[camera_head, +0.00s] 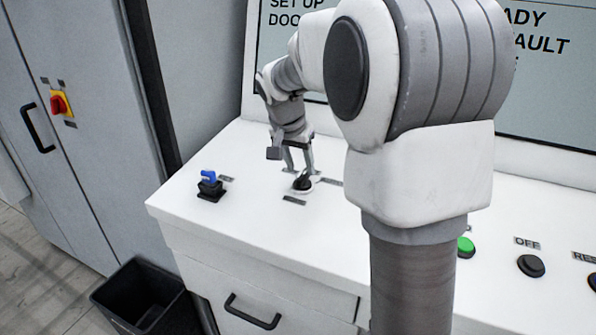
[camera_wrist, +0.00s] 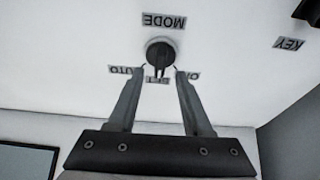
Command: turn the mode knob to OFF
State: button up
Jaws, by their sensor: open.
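The mode knob (camera_head: 303,184) is a round black knob on the white sloped console. In the wrist view the knob (camera_wrist: 160,48) has a narrow ridge in line with the SET label (camera_wrist: 158,80), between the AUTO label (camera_wrist: 126,70) and a label starting with O (camera_wrist: 192,75), partly hidden by a finger. The MODE label (camera_wrist: 164,21) reads upside down. My gripper (camera_head: 300,172) points down over the knob. In the wrist view my gripper (camera_wrist: 162,70) is open, its fingertips on either side of the ridge; contact cannot be told.
A blue key switch (camera_head: 209,184) stands left of the knob. A green button (camera_head: 466,246) and a black button (camera_head: 531,265) lie to the right. A display panel (camera_head: 275,60) rises behind. A cabinet with a red-yellow switch (camera_head: 60,104) and a black bin (camera_head: 145,298) are at left.

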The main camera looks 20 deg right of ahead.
aim_at(302, 176)
jog(key=shift+x, duration=1.75)
grip_shut()
